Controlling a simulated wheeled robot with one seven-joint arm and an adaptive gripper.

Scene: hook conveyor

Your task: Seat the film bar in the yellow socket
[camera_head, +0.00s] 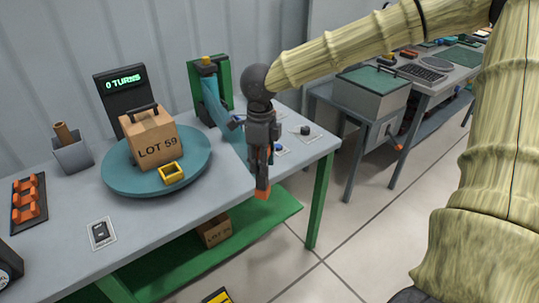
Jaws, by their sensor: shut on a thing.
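The yellow socket (172,174) is a small open square frame on the teal turntable (122,192), in front of a box (152,138) marked LOT 59. My gripper (262,190), dark with orange tips, points down near the front edge of the bench, right of the turntable and apart from the socket. It is shut on the film bar, which is mostly hidden by the fingers. A teal strip of film (218,105) runs from the green stand (225,82) at the back down to behind my gripper.
A counter reading 0 TURNS (123,80) stands behind the box. Another bench stands at right, with open floor between.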

